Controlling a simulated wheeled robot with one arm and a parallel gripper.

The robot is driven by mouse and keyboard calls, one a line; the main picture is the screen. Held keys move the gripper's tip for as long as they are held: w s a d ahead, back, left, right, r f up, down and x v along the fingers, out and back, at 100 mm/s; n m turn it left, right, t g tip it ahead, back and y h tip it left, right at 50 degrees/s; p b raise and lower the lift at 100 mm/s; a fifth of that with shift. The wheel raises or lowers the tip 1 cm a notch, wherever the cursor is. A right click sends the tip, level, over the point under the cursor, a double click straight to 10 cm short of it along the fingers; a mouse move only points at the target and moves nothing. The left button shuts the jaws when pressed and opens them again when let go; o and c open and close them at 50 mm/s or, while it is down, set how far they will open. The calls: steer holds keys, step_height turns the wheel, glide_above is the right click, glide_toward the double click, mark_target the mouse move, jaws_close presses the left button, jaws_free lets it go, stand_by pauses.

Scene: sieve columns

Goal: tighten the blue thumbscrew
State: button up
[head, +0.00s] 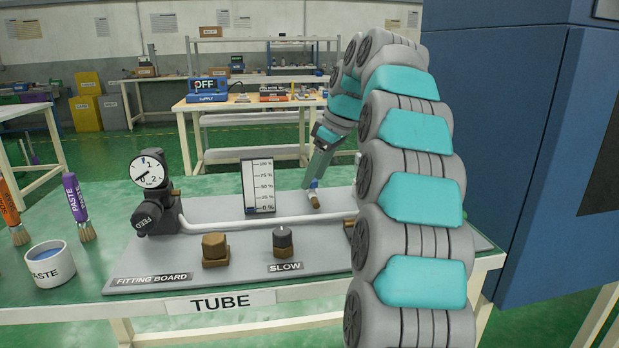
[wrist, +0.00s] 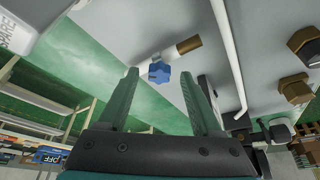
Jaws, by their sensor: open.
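The blue thumbscrew (wrist: 159,72) sits on a small fitting with a brass end (wrist: 188,46) on the grey fitting board. In the head view the thumbscrew (head: 313,184) is small and partly hidden by my gripper. My gripper (wrist: 160,76) is open, with its two green fingers on either side of the thumbscrew in the wrist view. A gap shows between each finger and the thumbscrew, and I cannot tell how far the tips are from it in depth. In the head view my gripper (head: 309,184) comes down from behind at a tilt.
The fitting board (head: 130,270) also carries a gauge (head: 149,170), a white tube (head: 270,219), a percent scale panel (head: 258,187), a brown hex fitting (head: 214,247) and a SLOW knob (head: 283,241). A paste cup (head: 50,268) and brushes stand left. A blue cabinet (head: 510,130) stands right.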

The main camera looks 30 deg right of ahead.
steer(key=shift+f, duration=0.1)
jaws_close()
stand_by(0.5)
